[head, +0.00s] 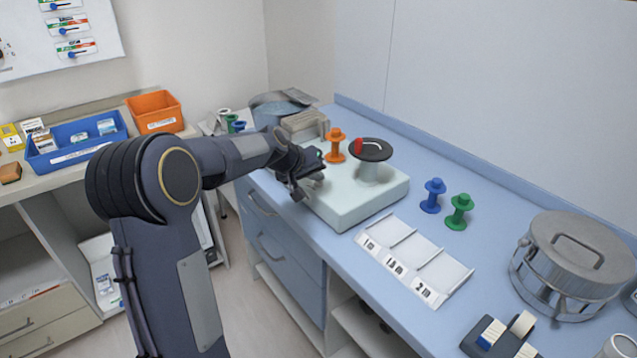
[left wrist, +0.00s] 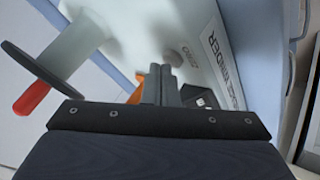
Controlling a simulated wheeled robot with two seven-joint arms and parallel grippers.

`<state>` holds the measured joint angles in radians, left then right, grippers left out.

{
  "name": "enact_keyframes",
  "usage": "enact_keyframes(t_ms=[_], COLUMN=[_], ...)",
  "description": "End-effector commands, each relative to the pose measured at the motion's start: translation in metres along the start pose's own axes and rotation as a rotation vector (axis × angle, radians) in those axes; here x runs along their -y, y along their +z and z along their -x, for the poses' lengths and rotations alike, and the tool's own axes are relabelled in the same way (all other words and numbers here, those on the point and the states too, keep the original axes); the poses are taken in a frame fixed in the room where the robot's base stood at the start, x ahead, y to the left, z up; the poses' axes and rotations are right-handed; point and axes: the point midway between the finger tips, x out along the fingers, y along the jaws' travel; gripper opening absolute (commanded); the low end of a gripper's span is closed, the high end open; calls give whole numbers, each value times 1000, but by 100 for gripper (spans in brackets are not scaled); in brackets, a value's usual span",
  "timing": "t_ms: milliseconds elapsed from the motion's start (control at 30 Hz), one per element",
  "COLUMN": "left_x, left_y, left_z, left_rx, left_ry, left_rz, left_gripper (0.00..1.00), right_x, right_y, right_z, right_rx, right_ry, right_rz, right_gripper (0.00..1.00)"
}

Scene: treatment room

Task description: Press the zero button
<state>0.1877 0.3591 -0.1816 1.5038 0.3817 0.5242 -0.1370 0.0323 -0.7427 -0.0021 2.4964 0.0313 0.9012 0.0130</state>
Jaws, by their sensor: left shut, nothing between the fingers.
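A pale box-shaped winder (head: 350,201) stands on the blue counter, with a round dark disc (head: 371,149) and red handle (head: 358,147) on top. In the left wrist view its white face (left wrist: 205,45) carries lettering that ends in "WINDER". A round grey button (left wrist: 178,55) with a small label beside it, which seems to read zero, is on that face. My left gripper (head: 316,171) is at the winder's left end. Its fingers (left wrist: 161,72) are shut and empty, with tips close to the button; I cannot tell whether they touch. The button is hidden in the head view.
An orange spool (head: 335,146) stands behind the gripper. Blue (head: 433,196) and green (head: 459,212) spools stand right of the winder. A white divided tray (head: 449,281) lies in front, and a steel drum (head: 573,264) stands at the right. Blue (head: 76,142) and orange (head: 154,111) bins are at left.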

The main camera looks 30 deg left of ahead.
Motion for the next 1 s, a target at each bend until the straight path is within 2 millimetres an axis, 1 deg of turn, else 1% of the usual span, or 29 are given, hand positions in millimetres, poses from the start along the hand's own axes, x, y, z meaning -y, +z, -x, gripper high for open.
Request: enact_keyframes(t_ms=[233,533,833,1000], left_x=[2,1,-7,-8], left_y=[2,1,-6,-7], left_z=[-3,-2,9,10], left_rx=[1,1,1,1], left_ry=[0,0,0,0], left_rz=[0,0,0,1], left_gripper=[0,0,0,0], right_x=[-1,-1,4,4], right_y=[2,1,-4,-4], right_z=[-3,-2,8,8], right_rx=[0,0,0,0], right_ry=[0,0,0,0], right_rz=[0,0,0,0], right_gripper=[36,36,36,36])
